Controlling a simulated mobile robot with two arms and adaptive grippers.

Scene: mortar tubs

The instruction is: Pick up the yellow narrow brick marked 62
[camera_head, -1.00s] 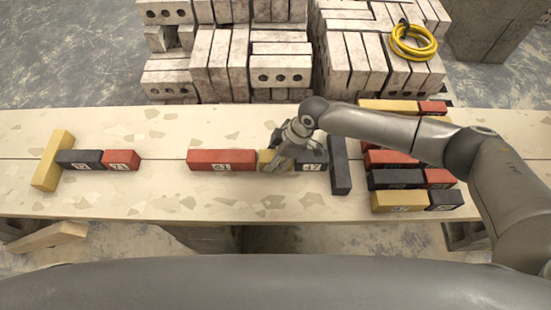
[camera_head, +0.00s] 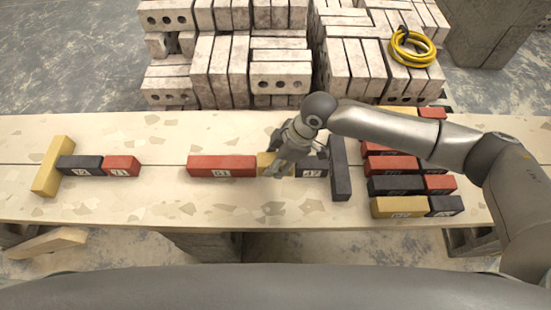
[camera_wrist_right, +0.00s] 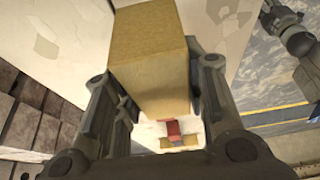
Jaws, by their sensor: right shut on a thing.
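The yellow brick (camera_head: 263,160) is in the row on the plank table, between a red brick (camera_head: 221,165) and a dark brick (camera_head: 312,167). My right gripper (camera_head: 277,168) is over it and partly hides it. In the right wrist view the yellow brick (camera_wrist_right: 152,60) fills the space between the two fingers, and the right gripper (camera_wrist_right: 155,88) is shut on it. No number shows on its visible faces. I cannot tell whether it still touches the table. My left gripper is not in view.
A dark brick (camera_head: 340,168) stands crosswise right of the row. Several red, dark and yellow bricks (camera_head: 396,185) lie stacked in rows farther right. A T-shaped group with a yellow brick (camera_head: 52,166) lies at left. Pale blocks (camera_head: 282,75) are piled behind; bare table (camera_head: 160,185) lies between the groups.

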